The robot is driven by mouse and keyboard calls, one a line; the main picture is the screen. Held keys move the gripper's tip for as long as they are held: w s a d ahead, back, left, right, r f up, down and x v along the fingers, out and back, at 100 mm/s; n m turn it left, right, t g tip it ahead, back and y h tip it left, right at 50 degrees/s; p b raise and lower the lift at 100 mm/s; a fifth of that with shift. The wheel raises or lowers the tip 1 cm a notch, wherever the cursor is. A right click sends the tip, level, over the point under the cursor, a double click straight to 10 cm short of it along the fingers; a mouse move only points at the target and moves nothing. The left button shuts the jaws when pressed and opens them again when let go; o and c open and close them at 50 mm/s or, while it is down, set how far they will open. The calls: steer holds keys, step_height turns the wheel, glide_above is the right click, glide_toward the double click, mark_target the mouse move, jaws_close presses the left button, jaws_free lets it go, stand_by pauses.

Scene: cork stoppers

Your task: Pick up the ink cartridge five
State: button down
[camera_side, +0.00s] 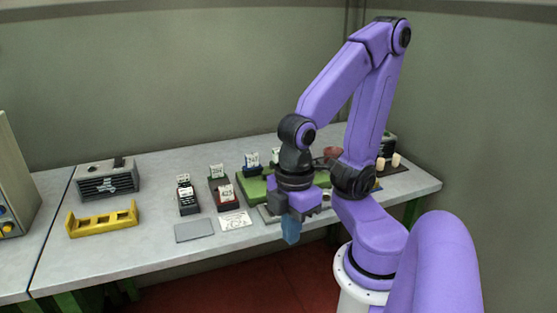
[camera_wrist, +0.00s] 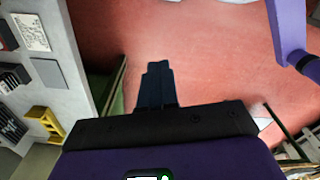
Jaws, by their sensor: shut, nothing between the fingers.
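The labels are too small to read, so I cannot tell which is ink cartridge five. My gripper (camera_side: 291,232) points down off the table's front edge, right of these blocks. Its blue fingers are shut together and empty. They also show over the red floor in the wrist view (camera_wrist: 155,82).
A yellow rack (camera_side: 102,220) and a dark grey box (camera_side: 107,183) stand at the left. A grey plate (camera_side: 194,232) and a printed white card (camera_side: 235,220) lie near the front edge. A green tray (camera_side: 252,191) is behind my gripper. Candle-like white pieces (camera_side: 396,160) stand at right.

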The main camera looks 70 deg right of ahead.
steer(key=c, duration=0.8)
jaws_free()
steer(key=shift+o, duration=0.2)
